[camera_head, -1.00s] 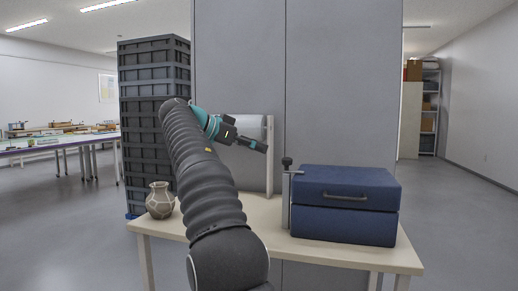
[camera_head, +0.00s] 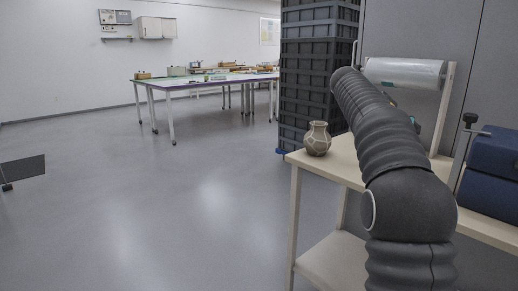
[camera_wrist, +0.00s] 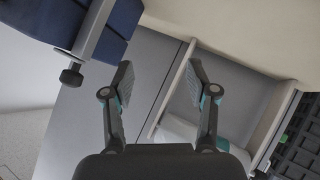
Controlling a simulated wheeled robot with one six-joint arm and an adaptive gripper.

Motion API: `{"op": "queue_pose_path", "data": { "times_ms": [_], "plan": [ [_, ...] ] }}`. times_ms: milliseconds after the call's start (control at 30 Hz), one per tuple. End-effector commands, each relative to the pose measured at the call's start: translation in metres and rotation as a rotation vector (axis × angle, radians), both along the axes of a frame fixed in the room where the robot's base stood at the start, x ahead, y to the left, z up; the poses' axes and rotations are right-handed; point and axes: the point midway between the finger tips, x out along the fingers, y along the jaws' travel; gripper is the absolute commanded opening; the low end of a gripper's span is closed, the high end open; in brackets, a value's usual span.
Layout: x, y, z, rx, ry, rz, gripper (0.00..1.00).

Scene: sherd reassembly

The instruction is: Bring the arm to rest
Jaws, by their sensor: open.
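In the wrist view my gripper (camera_wrist: 160,92) is open, its two fingers spread wide with nothing between them. Beyond the fingers are a grey panel and the roll holder. In the head view my arm (camera_head: 395,165) rises over the bench at the right, bent away from the camera. The arm hides my gripper there, apart from small bits near its far end.
The cream bench (camera_head: 335,164) carries a patterned vase (camera_head: 318,139), a clear roll (camera_head: 405,72) on a stand, a clamp (camera_head: 464,150) and a blue case (camera_head: 492,170). Stacked dark crates (camera_head: 318,75) stand behind. A long table (camera_head: 205,83) is farther back.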

Motion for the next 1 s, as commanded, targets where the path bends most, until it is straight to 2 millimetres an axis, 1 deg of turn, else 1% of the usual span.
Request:
{"op": "queue_pose_path", "data": {
  "times_ms": [33, 100, 167, 200, 267, 300, 367, 467, 567, 700, 767, 800, 967, 1000],
  "plan": [
    [-0.002, 0.007, -0.015, 0.032, 0.052, 0.059, 0.58],
    [-0.006, 0.020, -0.037, 0.085, 0.123, 0.152, 0.58],
    [-0.014, 0.033, -0.055, 0.133, 0.175, 0.234, 0.58],
    [-0.020, 0.042, -0.067, 0.164, 0.207, 0.285, 0.58],
    [-0.033, 0.056, -0.082, 0.209, 0.245, 0.360, 0.58],
    [-0.042, 0.066, -0.092, 0.239, 0.267, 0.407, 0.58],
    [-0.058, 0.080, -0.106, 0.280, 0.292, 0.472, 0.58],
    [-0.088, 0.105, -0.126, 0.347, 0.324, 0.573, 0.58],
    [-0.124, 0.129, -0.145, 0.411, 0.337, 0.662, 0.58],
    [-0.177, 0.162, -0.171, 0.490, 0.334, 0.764, 0.58],
    [-0.201, 0.174, -0.181, 0.522, 0.326, 0.799, 0.58],
    [-0.216, 0.182, -0.187, 0.541, 0.321, 0.818, 0.58],
    [-0.276, 0.208, -0.212, 0.609, 0.280, 0.871, 0.58],
    [-0.291, 0.214, -0.218, 0.625, 0.268, 0.878, 0.58]
  ]
}}
